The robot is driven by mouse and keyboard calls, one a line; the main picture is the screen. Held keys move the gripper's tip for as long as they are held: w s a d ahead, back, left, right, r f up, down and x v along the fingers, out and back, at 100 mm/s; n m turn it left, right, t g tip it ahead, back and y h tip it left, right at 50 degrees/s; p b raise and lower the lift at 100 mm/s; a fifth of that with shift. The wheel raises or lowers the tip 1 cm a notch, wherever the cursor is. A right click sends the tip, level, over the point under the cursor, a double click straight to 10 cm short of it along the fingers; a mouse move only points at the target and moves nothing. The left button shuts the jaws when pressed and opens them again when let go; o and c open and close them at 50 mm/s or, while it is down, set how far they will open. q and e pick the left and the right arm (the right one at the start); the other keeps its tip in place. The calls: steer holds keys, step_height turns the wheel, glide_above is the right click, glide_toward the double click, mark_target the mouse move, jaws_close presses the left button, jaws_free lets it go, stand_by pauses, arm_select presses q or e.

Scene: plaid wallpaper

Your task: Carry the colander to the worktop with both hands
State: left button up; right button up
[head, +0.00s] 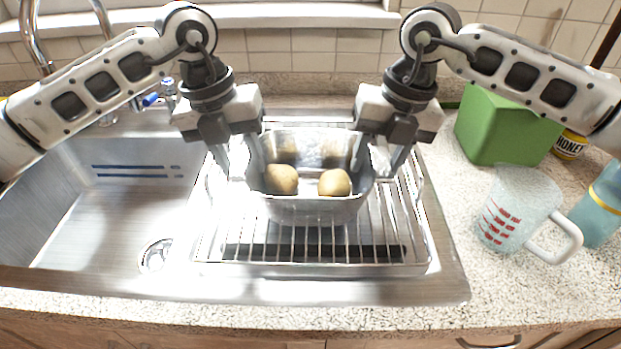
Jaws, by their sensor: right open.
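The colander (312,208) is a grey metal rectangular bin. It stands upright on the wire rack (300,250) of the drainer and holds two round tan potatoes, a left potato (281,179) and a right potato (334,183). My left gripper (238,172) is at the colander's left side, fingers pointing down and apart. My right gripper (381,168) is at its right side, also with fingers apart. The fingers are around or beside the side rims; I cannot tell if they touch. The colander's side handles are hidden by the fingers.
The speckled worktop (465,285) has free room at the front right. On it stand a green block-shaped box (503,128), a measuring jug (520,205), a teal bottle (598,205) and a honey jar (570,145). An empty sink basin (120,215) lies left, with a tap (32,40) behind.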

arm_select(q)
steer(key=shift+d+f, duration=0.15)
steer(key=shift+f, duration=0.7)
arm_select(e)
steer(key=shift+a+f, duration=0.15)
steer(key=shift+f, duration=0.7)
arm_select(q)
jaws_close()
arm_select(e)
steer(key=c, duration=0.9)
arm_select(q)
steer(key=shift+d, duration=0.1)
arm_select(e)
steer(key=shift+a+r, duration=0.1)
jaws_close()
